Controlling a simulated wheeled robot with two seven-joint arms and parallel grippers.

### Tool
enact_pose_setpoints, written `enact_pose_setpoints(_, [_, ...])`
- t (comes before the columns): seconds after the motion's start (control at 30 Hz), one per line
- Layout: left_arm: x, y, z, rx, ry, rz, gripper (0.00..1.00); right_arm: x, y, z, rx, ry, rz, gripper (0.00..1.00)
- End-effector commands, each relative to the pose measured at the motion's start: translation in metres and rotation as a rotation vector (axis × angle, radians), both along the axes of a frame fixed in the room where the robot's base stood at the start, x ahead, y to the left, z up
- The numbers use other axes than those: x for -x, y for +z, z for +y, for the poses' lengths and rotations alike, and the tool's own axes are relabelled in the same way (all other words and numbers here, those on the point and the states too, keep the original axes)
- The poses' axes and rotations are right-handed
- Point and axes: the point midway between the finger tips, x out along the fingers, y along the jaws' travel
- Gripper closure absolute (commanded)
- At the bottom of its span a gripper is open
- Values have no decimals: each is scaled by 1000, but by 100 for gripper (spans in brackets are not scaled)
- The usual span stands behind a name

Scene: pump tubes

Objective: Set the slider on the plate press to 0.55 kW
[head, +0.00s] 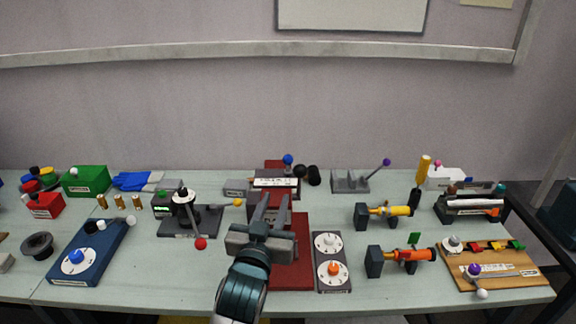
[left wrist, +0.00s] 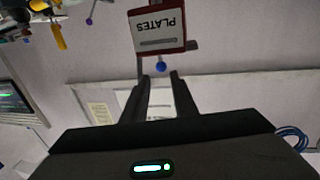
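The device I take for the plate press has a dark red base (head: 290,262) at the middle of the table in the head view. A white scale plate (head: 275,183) sits at its back, too small to read, with a blue ball knob (head: 288,159) above it. In the left wrist view a label reading PLATES (left wrist: 158,27) appears upside down, with the blue knob (left wrist: 161,66) beside it. My left gripper (head: 272,198) is over the base, in front of the scale, and hides part of the device. Its fingers (left wrist: 160,78) are apart and empty, the knob beyond their tips. My right gripper is not in view.
A dark panel with white and orange dials (head: 333,262) stands just right of the base. A lever device with a red ball (head: 201,243) is to the left. Black round knobs (head: 313,174) are close right of the blue knob. Orange (head: 405,256) and yellow pump-like tools stand further right.

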Motion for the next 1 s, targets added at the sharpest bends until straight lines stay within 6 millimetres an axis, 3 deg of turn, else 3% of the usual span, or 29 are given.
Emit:
enact_pose_setpoints(0.7, [-109,3,-21,-1,1,2,74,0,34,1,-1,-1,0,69])
enact_pose_setpoints(1.0, [-146,2,-29,0,0,1,74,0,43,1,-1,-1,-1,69])
